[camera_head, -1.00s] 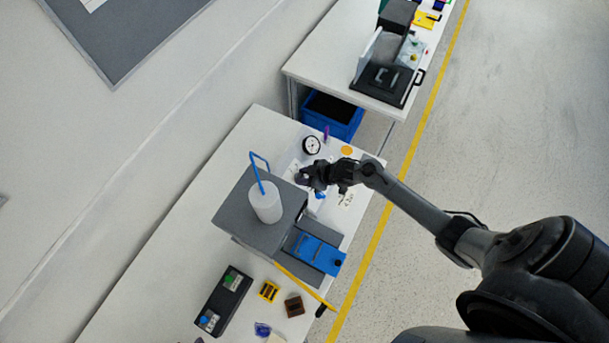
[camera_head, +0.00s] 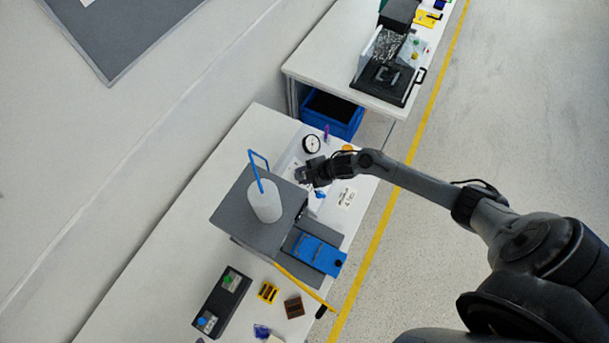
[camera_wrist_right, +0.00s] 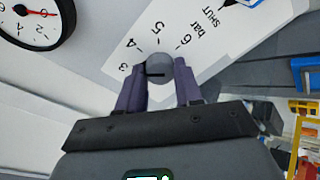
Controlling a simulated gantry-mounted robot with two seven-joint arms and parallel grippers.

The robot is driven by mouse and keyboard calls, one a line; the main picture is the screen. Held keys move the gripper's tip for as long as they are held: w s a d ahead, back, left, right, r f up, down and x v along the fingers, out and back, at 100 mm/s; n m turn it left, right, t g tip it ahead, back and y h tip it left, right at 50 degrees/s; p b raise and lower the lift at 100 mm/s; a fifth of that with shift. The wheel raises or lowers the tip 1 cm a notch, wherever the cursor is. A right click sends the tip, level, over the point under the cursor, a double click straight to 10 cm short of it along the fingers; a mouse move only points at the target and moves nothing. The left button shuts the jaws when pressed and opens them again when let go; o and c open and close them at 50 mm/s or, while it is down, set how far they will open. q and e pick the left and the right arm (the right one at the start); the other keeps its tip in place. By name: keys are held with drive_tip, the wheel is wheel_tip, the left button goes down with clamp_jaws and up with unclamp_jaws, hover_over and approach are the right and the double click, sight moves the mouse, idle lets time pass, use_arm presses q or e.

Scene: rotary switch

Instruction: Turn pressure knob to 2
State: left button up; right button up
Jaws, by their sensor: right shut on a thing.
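The pressure knob (camera_wrist_right: 160,66) is a small grey round knob with a dark line, on a white panel (camera_wrist_right: 190,30) printed with 3, 4, 5, 6, "bar" and "SHUT". The dark line lies roughly level in the right wrist view; the number it points at is unclear. My right gripper (camera_wrist_right: 160,78) has its two purple fingers on either side of the knob, shut on it. In the head view my right gripper (camera_head: 303,175) is at the panel and hides the knob. My left gripper is not in view.
A round gauge (camera_head: 311,144) with a red needle stands beside the panel; it also shows in the right wrist view (camera_wrist_right: 36,14). A grey box (camera_head: 238,218) bearing a white cylinder (camera_head: 265,204) with a blue handle stands close to my gripper. A blue device (camera_head: 316,254) lies nearby.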

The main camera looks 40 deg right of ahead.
drive_tip(key=n, duration=0.2)
drive_tip(key=n+b, duration=0.2)
drive_tip(key=n, duration=0.1)
drive_tip(key=shift+d+f+n+g, duration=0.1)
drive_tip(key=shift+f+n+g, duration=0.15)
drive_tip(key=shift+n+g, duration=0.05)
drive_tip(key=shift+s+n+h+b, duration=0.1)
drive_tip(key=shift+n+h+b, duration=0.3)
drive_tip(key=shift+n+b, duration=1.05)
drive_tip(key=shift+n+p, duration=0.4)
drive_tip(key=shift+n, duration=0.15)
drive_tip(key=o, duration=1)
drive_tip(key=shift+s, duration=0.1)
drive_tip(key=shift+o, duration=0.2)
drive_tip(key=shift+r, duration=0.25)
